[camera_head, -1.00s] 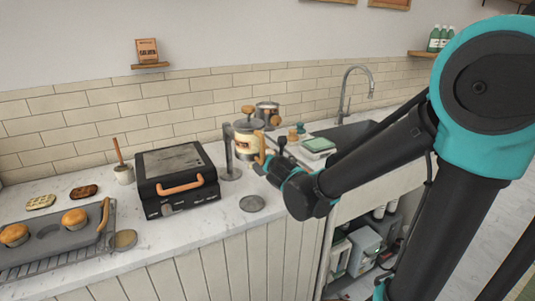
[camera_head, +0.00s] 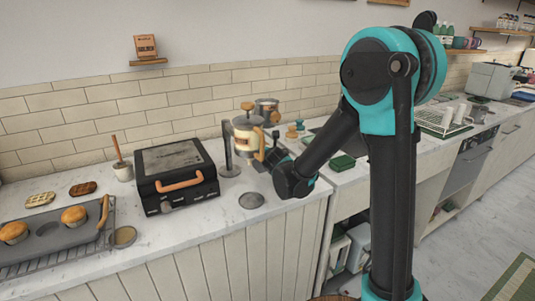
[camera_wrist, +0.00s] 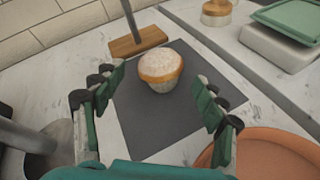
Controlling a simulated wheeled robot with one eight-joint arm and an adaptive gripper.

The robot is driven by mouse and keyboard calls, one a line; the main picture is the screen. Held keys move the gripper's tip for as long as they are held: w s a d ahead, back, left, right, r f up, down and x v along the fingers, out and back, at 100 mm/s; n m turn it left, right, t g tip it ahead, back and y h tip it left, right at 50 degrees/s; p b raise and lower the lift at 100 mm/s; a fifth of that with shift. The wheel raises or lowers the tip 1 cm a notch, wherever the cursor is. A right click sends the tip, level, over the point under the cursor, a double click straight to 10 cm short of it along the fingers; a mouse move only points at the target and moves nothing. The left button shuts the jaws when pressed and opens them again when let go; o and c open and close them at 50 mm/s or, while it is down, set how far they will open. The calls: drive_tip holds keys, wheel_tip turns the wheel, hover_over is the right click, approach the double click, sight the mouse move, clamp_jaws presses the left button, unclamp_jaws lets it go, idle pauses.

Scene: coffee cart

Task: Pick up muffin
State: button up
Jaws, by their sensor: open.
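In the wrist view a muffin (camera_wrist: 160,70) with a pale, whitish top and a golden rim stands upright on a dark flat mat (camera_wrist: 150,120). My gripper (camera_wrist: 158,86) is open, with its green fingers apart to the left and right of the muffin. The fingers do not appear to touch it. In the head view two other golden muffins (camera_head: 74,216) (camera_head: 13,232) sit in a grey muffin tin (camera_head: 60,239) at the far left. My gripper's fingers cannot be made out clearly in the head view.
A wooden block with a metal post (camera_wrist: 138,40) stands behind the muffin. An orange-brown round plate (camera_wrist: 265,155) lies at lower right, a grey metal cylinder (camera_wrist: 50,150) at lower left. A green tray (camera_wrist: 290,18) is at upper right. A black press (camera_head: 176,178) stands on the counter.

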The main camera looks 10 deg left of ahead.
drive_tip(key=shift+x, duration=2.6)
drive_tip(key=shift+w+d+r, duration=0.1)
drive_tip(key=shift+c, duration=0.6)
drive_tip(key=c, duration=1.3)
drive_tip(key=shift+o, duration=0.2)
drive_tip(key=shift+r, duration=0.15)
